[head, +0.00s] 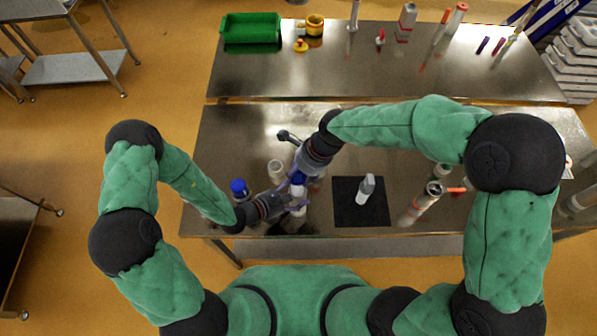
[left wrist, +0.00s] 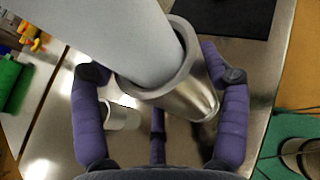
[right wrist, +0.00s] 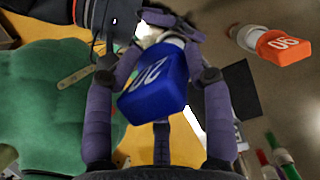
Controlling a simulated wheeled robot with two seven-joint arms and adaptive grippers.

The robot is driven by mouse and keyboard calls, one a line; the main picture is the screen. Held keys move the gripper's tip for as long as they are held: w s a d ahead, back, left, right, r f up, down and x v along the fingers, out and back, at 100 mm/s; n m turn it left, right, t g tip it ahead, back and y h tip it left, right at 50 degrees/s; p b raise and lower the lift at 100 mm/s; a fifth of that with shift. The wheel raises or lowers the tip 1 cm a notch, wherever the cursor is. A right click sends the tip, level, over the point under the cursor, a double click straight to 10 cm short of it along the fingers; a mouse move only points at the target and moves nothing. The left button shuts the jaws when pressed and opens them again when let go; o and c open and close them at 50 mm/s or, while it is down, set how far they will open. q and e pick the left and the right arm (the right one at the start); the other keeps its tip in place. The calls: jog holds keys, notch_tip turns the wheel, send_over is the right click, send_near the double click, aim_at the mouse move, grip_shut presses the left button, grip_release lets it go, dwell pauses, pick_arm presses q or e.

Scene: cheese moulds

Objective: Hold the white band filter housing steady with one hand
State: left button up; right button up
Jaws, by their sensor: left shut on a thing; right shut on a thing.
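The filter housing (head: 297,210) stands upright near the table's front edge, left of the black mat. In the left wrist view it is a pale cylinder (left wrist: 125,35) with a steel cup-like part (left wrist: 190,90). My left gripper (head: 284,200) is shut around it from the left. A blue cap (head: 299,178) marked 02 tops it; in the right wrist view the cap (right wrist: 153,92) sits between my right fingers. My right gripper (head: 300,175) is shut on this cap from above. The fingers hide much of the housing, and I cannot make out a separate white band.
A black mat (head: 345,213) holds a grey-white piece (head: 366,187). A blue-topped container (head: 240,188) and a pale cup (head: 277,168) stand to the left. A green bin (head: 250,30) sits on the back table.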

aim_at(298, 185)
pick_arm(q)
jog(key=shift+f, duration=0.1)
pick_arm(e)
jog(key=shift+f, duration=3.4)
jog(key=o, duration=1.6)
jog(key=v, duration=1.2)
pick_arm(q)
jog(key=o, duration=1.4)
jog(key=shift+o, duration=0.2)
